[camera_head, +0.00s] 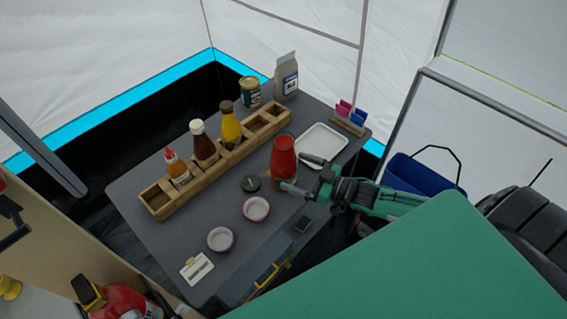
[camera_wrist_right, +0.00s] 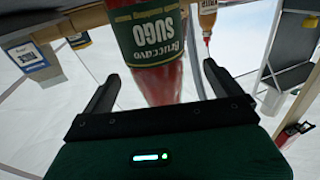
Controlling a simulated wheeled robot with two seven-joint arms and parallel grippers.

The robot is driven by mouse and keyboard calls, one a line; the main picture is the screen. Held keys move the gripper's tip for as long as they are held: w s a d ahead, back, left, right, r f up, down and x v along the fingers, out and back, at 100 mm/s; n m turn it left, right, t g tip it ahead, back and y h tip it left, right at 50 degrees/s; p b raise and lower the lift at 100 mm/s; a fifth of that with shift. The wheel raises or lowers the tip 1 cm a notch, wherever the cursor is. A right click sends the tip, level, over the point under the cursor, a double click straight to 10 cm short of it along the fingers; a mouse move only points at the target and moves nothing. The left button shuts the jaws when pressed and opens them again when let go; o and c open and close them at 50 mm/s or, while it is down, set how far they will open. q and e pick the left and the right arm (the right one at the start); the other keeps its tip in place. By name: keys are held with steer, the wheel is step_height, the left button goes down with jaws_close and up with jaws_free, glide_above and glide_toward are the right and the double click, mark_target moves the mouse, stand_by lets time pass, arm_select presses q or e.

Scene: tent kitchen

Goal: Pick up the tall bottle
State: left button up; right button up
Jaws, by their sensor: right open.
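A tall red sauce bottle (camera_head: 283,158) stands upright on the dark table (camera_head: 155,230), right of the wooden rack. In the right wrist view, the bottle (camera_wrist_right: 150,45) appears upside down, with a green label reading "SUGO". My right gripper (camera_head: 295,173) reaches in from the right at the bottle's lower part. Its fingers are open, one on each side of the bottle in the right wrist view (camera_wrist_right: 158,85); whether they touch it I cannot tell. My left gripper is not in view.
A wooden rack (camera_head: 210,168) holds several sauce bottles behind and left. A white tray (camera_head: 322,140) lies behind the gripper. A carton (camera_head: 286,78) and can (camera_head: 250,92) stand at the back.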

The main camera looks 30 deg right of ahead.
mark_target(295, 168)
steer(key=shift+d+p+x, duration=0.25)
steer(key=shift+p+x, duration=0.55)
steer(key=shift+x, duration=1.45)
steer(key=shift+w+a, duration=0.25)
steer(key=shift+w, duration=0.25)
steer(key=shift+c, duration=0.3)
steer(key=c, duration=1.8)
steer(key=shift+r, duration=0.15)
